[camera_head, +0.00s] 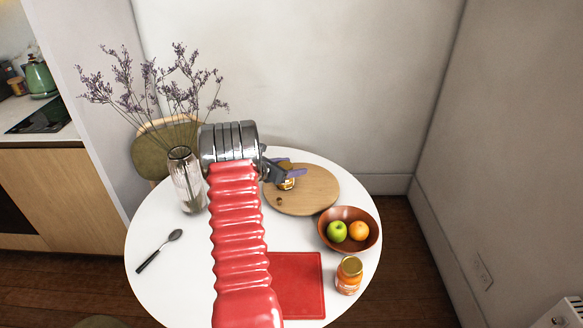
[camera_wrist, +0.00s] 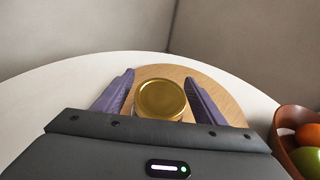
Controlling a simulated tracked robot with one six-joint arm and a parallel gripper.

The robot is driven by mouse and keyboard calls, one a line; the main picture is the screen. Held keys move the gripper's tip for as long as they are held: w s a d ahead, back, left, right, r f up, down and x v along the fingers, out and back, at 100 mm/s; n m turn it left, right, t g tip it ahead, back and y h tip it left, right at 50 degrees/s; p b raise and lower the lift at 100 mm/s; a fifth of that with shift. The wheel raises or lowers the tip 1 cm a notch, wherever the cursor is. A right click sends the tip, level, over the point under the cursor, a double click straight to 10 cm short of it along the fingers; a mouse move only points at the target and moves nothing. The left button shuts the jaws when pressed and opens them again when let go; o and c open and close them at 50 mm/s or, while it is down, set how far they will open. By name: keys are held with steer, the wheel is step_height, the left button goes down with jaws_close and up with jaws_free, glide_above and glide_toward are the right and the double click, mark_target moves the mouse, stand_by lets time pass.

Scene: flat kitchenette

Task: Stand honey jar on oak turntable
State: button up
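A jar with a gold lid, taken as the honey jar (camera_head: 287,184), appears upright on the round oak turntable (camera_head: 315,195), near its left-back part. In the wrist view the lid of the honey jar (camera_wrist: 161,98) sits between my purple fingers, with the turntable (camera_wrist: 225,98) around and behind it. My gripper (camera_head: 284,170) is over the jar with its fingers spread. In the wrist view my gripper (camera_wrist: 161,88) shows a narrow gap on each side of the lid. The jar's lower part is hidden in the wrist view and partly covered in the head view.
A wooden bowl (camera_head: 326,238) with a green apple and an orange stands right of the turntable. An orange jar (camera_head: 348,276) stands in front of it, beside a red board (camera_head: 300,283). A vase (camera_head: 187,182) with dried flowers and a spoon (camera_head: 160,250) are at left.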

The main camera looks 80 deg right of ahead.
steer(key=shift+r, duration=0.1)
steer(key=v, duration=1.2)
stand_by(0.8)
steer(key=w+a+r+m+t+y, duration=0.15)
steer(key=w+a+r, duration=0.35)
steer(key=a, duration=0.6)
steer(key=w+a+r+m+t+y, duration=0.1)
steer(key=w+a+r+m+t, duration=0.25)
steer(key=a, duration=0.65)
steer(key=w+a+r+m+t+y, duration=0.1)
steer(key=w+a+r+m, duration=0.1)
steer(key=w+a+r, duration=0.65)
steer(key=s+a+m+t+y, duration=0.2)
steer(key=s+a+t+y, duration=0.1)
steer(key=a, duration=1.6)
steer(key=s+a+r+m+t+y, duration=0.1)
steer(key=s+a+t+y, duration=0.3)
steer(key=a, duration=1.5)
steer(key=shift+s+a+r+m+y, duration=0.3)
steer(key=shift+s+m+y, duration=0.25)
steer(key=shift+m, duration=0.25)
